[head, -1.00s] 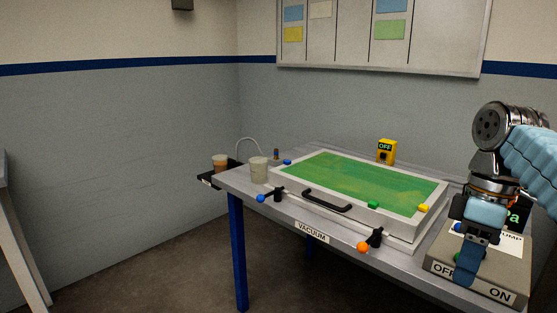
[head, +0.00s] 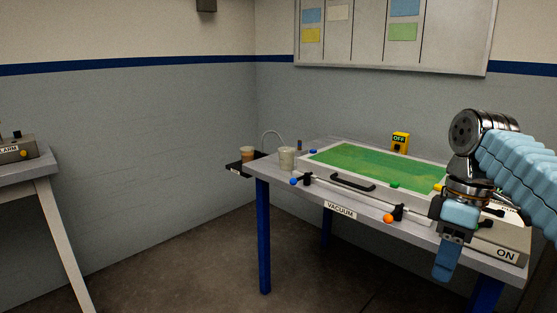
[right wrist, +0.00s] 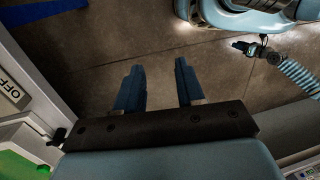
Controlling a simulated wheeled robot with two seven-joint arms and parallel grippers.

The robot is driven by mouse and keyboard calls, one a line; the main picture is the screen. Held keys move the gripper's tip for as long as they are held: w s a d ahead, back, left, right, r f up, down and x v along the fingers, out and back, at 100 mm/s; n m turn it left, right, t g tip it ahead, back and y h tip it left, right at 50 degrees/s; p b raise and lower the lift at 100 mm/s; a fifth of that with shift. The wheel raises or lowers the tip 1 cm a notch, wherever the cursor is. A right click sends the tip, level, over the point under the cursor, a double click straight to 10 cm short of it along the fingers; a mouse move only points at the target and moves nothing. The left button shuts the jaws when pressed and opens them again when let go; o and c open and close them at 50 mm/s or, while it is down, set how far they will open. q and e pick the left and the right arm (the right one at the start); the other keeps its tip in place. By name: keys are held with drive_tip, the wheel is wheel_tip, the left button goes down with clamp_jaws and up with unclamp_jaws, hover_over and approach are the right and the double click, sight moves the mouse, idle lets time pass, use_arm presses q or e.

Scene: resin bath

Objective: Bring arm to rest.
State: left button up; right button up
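My right gripper (head: 446,264) hangs with its fingers pointing down at the right of the head view, in front of the pump switch box and the table's front edge. In the right wrist view its two blue fingers (right wrist: 157,72) are apart with nothing between them, over bare floor. What looks like my left gripper (right wrist: 250,46) shows small at the upper right of the right wrist view, at the end of a ribbed blue sleeve. Its finger opening is too small to tell. It is not in the head view.
An alarm box (head: 14,149) stands at the left. The floor between is clear.

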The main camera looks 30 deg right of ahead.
drive_tip(key=w+a+f, duration=0.5)
drive_tip(key=w+f, duration=0.7)
drive_tip(key=w+a+f, duration=0.5)
drive_tip(key=w+f, duration=0.6)
drive_tip(key=f, duration=0.1)
drive_tip(key=a+f+m+y, duration=0.1)
drive_tip(key=a+f, duration=1.4)
drive_tip(key=f, duration=0.5)
drive_tip(key=s+a+f+m+t+y, duration=0.1)
drive_tip(key=s+a+f+m, duration=0.2)
drive_tip(key=s+a+f, duration=0.7)
drive_tip(key=shift+s+a+m, duration=0.25)
drive_tip(key=shift+a+m, duration=0.05)
drive_tip(key=shift+a, duration=0.15)
drive_tip(key=shift+d, duration=0.15)
